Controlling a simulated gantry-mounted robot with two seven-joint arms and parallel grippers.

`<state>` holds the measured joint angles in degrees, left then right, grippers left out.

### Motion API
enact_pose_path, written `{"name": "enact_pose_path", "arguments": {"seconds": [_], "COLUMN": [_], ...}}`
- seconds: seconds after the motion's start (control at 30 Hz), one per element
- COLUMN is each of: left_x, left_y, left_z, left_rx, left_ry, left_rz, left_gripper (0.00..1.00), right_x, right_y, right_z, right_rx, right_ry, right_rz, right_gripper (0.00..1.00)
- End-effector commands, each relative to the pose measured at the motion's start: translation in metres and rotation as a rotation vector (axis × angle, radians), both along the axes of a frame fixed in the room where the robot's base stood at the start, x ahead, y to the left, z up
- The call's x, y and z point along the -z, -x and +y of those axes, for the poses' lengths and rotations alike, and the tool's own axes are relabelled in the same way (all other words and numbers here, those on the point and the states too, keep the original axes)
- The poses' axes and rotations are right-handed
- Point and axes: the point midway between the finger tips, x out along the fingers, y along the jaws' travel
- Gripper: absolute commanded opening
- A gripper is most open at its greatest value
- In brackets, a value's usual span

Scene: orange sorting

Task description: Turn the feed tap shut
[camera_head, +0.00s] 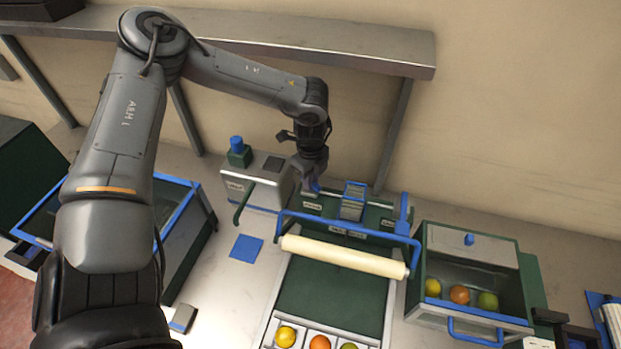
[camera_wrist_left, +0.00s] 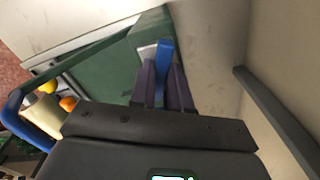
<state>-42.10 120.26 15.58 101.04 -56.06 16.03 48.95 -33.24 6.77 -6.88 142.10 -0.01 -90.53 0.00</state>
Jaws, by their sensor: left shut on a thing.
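My left gripper (camera_head: 308,181) points down at the back left of the green sorting machine, beside the grey box. It is shut on a small blue lever (camera_head: 316,187), which looks like the feed tap's handle. In the left wrist view, the blue lever (camera_wrist_left: 163,54) stands between the two dark fingers (camera_wrist_left: 163,75), with a pale metal piece beside it and the green machine top below. The tap's body is mostly hidden by the gripper, and I cannot tell its exact angle. My right gripper is not in view.
A blue rail (camera_head: 350,229) and a cream roller (camera_head: 345,256) cross the machine in front of the gripper. A grey box (camera_head: 255,186) stands left. A green bin (camera_head: 470,270) with several fruits stands right. A grey shelf (camera_head: 320,38) runs above, along the wall.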

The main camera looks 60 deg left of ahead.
Motion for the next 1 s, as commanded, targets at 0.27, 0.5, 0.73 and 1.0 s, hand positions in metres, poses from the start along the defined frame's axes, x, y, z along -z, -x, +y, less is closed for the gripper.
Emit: {"name": "enact_pose_path", "arguments": {"seconds": [0.27,0.5,0.73,1.0], "left_x": [0.003,0.003,0.002,0.001], "left_y": [-0.001,-0.001,0.0,0.0], "left_z": [0.0,0.0,0.0,-0.001], "left_rx": [0.142,0.354,0.573,0.816], "left_ry": [-0.001,-0.002,-0.001,0.0], "left_rz": [-0.002,-0.002,-0.001,0.0], "left_gripper": [0.0,0.0,0.0,0.0], "right_x": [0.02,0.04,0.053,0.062], "right_y": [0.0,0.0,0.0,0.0], "right_z": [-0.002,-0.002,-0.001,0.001], "right_rx": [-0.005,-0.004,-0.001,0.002], "right_ry": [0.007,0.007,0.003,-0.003], "right_rz": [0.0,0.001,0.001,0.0], "right_gripper": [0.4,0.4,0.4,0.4]}}
